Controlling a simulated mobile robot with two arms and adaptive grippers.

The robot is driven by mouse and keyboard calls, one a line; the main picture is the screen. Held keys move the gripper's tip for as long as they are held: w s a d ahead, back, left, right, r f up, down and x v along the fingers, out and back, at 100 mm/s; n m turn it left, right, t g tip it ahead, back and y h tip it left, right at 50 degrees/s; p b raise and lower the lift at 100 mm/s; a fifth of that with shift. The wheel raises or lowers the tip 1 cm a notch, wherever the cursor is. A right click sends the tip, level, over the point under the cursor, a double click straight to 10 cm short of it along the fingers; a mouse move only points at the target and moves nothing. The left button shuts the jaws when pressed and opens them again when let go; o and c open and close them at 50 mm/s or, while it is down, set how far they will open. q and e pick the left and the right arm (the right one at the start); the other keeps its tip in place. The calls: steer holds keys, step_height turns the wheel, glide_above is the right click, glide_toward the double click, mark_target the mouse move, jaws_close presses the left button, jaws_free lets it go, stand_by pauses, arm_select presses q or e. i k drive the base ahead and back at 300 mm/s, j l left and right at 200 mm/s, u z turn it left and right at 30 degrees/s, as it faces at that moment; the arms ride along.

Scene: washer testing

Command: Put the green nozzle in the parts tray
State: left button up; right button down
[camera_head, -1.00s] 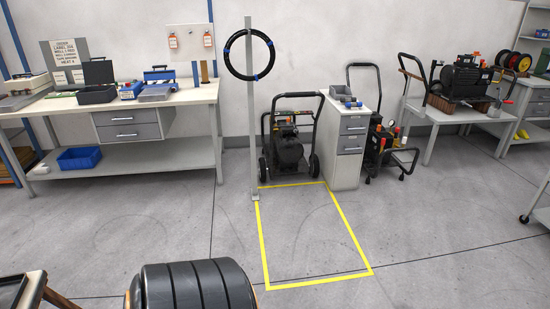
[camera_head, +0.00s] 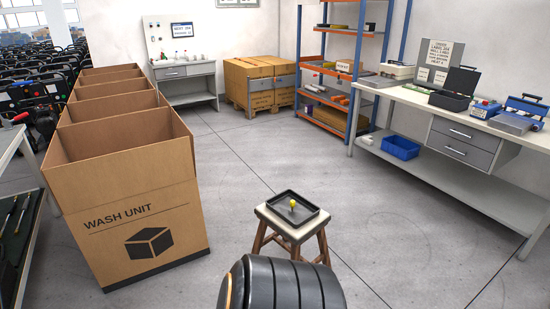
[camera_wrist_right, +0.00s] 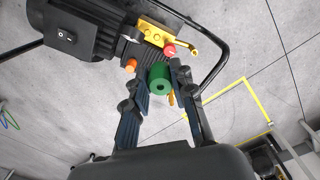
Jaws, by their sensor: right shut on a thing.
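The green nozzle (camera_wrist_right: 159,80) is between the fingers of my right gripper (camera_wrist_right: 160,80) in the right wrist view. The gripper is shut on it, and its round end with a centre hole faces the camera. A dark shallow tray (camera_head: 308,212), which looks like the parts tray, lies on a small wooden stool in the head view. A yellow nozzle-like piece (camera_head: 292,204) stands in the tray, and the rest of its floor looks bare. My left gripper is in neither view, and my right gripper is not in the head view.
A black washer (camera_wrist_right: 85,35) with a switch, yellow fitting and red and orange knobs is behind the gripper in the wrist view. The stool (camera_head: 291,230) stands on open floor. Large wash unit cartons (camera_head: 140,210) stand to its left, a workbench (camera_head: 440,105) to its right.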

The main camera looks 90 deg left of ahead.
mark_target(297, 212)
steer(key=j+u, duration=0.1)
steer(key=u, duration=0.3)
steer(key=i+u, duration=0.1)
steer(key=u, duration=0.3)
steer(key=j+u, duration=0.1)
steer(key=u, duration=0.35)
steer(key=i+u, duration=0.1)
steer(key=u, duration=0.3)
steer(key=i+u, duration=0.1)
steer(key=u, duration=0.3)
steer(key=i+u, duration=0.25)
steer(key=u, duration=0.25)
steer(key=i+l+u, duration=0.15)
steer(key=u, duration=0.3)
steer(key=i+l+u, duration=0.3)
steer(key=u, duration=0.2)
steer(key=i+l+u, duration=0.25)
steer(key=u, duration=0.2)
steer(key=i+l, duration=0.15)
steer(key=l, duration=0.25)
steer(key=i+l+u, duration=0.15)
steer(key=l, duration=0.25)
steer(key=i+l, duration=0.1)
steer(key=l, duration=0.3)
steer(key=i+l+u, duration=0.1)
steer(key=l, duration=0.3)
steer(key=i+l, duration=0.15)
steer(key=l, duration=0.3)
steer(key=j+u, duration=0.05)
